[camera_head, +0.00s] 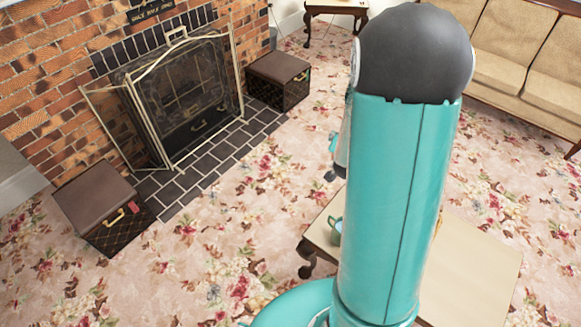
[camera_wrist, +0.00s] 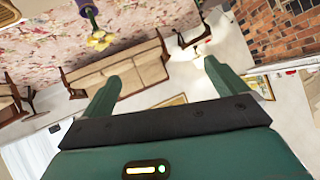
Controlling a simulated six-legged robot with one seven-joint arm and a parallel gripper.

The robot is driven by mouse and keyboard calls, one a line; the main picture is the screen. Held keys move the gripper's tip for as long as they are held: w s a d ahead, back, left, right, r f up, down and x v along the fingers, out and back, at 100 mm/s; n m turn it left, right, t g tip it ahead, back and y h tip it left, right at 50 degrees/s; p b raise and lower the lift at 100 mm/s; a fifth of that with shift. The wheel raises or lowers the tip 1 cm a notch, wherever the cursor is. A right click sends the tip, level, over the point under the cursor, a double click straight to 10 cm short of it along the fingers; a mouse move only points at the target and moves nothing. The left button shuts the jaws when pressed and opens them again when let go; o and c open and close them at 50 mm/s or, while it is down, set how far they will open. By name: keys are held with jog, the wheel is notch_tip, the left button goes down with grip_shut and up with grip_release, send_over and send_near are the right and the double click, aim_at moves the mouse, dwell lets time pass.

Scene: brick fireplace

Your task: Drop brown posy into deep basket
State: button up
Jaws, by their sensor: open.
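My gripper (camera_wrist: 161,71) shows in the wrist view with its two green fingers wide apart and nothing between them. A small yellow flower shape (camera_wrist: 100,41) with a dark purple part above it hangs into the top left of the wrist view, beyond the left finger and apart from it. I cannot tell whether it is the brown posy. In the head view my arm covers the middle, and I cannot make out my gripper's fingers. I cannot identify a deep basket in either view.
A low table (camera_head: 470,270) stands behind my arm, with a green cup (camera_head: 336,230) on its left part. Brown boxes (camera_head: 105,215) (camera_head: 278,77) flank the fireplace screen (camera_head: 185,95). A beige sofa (camera_head: 515,60) stands at the upper right. Flowered carpet lies open at lower left.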

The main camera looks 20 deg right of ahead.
jog(key=s+a+r+n+y, duration=0.1)
jog(key=a+r+n+y, duration=0.4)
jog(key=a+r, duration=0.95)
jog(key=s+a+r+n+g+y, duration=0.1)
jog(key=s+a+r+n, duration=0.2)
jog(key=s+a, duration=0.3)
jog(key=s+a+r+n+g+y, duration=0.1)
jog(key=s+a+r+n+g, duration=0.1)
jog(key=s+a, duration=0.4)
jog(key=s+r+n, duration=0.1)
jog(key=s+r, duration=0.1)
jog(key=s, duration=0.2)
jog(key=shift+s+a, duration=0.2)
jog(key=shift+a, duration=0.2)
jog(key=shift+r, duration=0.1)
